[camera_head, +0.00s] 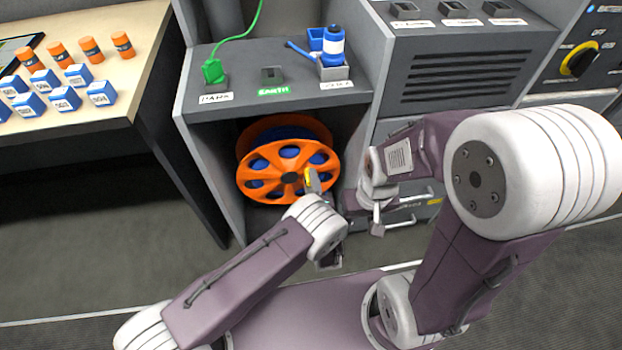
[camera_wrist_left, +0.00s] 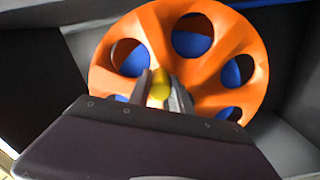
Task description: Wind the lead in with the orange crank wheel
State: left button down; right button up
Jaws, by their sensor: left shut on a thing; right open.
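The orange crank wheel (camera_head: 268,180) is on the front of a reel in an open bay under the grey counter. Blue shows through its round holes. In the left wrist view the wheel (camera_wrist_left: 225,60) fills the upper middle. My left gripper (camera_head: 309,181) is at the wheel's right side, shut on the yellow crank knob (camera_wrist_left: 160,85); the fingers hide part of the knob. My right gripper (camera_head: 377,215) is open and empty, to the right of the bay in front of the grey cabinet. A blue lead (camera_head: 297,47) shows on the counter by a blue and white plug (camera_head: 333,45).
A green plug (camera_head: 213,71) with a green cord stands on the counter (camera_head: 245,55) above the bay. A wooden table (camera_head: 110,20) with orange cylinders and blue boxes is at left. Drawer handles (camera_head: 411,221) are near my right gripper. The bay walls lie close around the wheel.

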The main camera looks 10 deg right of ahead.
dwell(0.5)
pick_arm(q)
jog(key=c, duration=1.2)
grip_release()
jog(key=shift+o, duration=0.2)
